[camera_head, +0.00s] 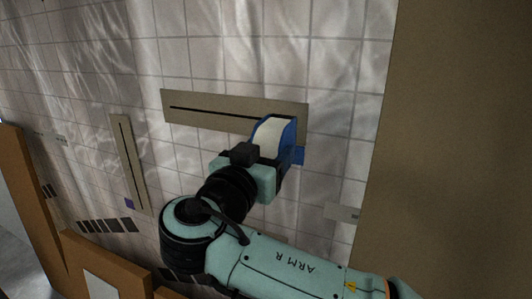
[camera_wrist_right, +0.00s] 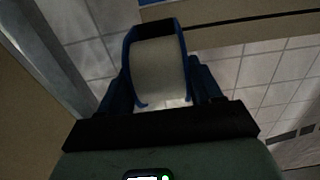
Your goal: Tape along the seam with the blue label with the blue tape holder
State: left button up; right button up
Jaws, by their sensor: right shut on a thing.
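My right gripper (camera_head: 272,160) is shut on the blue tape holder (camera_head: 290,136), which carries a wide white roll. The holder is in front of the right end of a horizontal beige strip (camera_head: 190,111) with a black seam line; I cannot tell if it touches. A vertical beige strip (camera_head: 124,155) with a black seam stands to the left, with a small blue-purple label (camera_head: 129,203) at its lower end. Any label at the horizontal strip's right end is hidden. In the right wrist view the holder (camera_wrist_right: 183,62) fills the middle, above the gripper (camera_wrist_right: 160,118). My left gripper is out of view.
The strips are on a tiled wall (camera_head: 330,60). A large brown panel (camera_head: 450,130) covers the right side. Brown boards (camera_head: 105,262) stand at the lower left. Dark squares (camera_head: 105,226) and a small grey plate (camera_head: 342,213) are low on the wall.

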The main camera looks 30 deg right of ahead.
jog(key=shift+p+x, duration=0.5)
jog(key=shift+x, duration=2.1)
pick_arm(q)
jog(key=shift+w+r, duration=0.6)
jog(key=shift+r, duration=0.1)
pick_arm(e)
jog(key=shift+w, duration=0.15)
jog(key=shift+x, duration=0.95)
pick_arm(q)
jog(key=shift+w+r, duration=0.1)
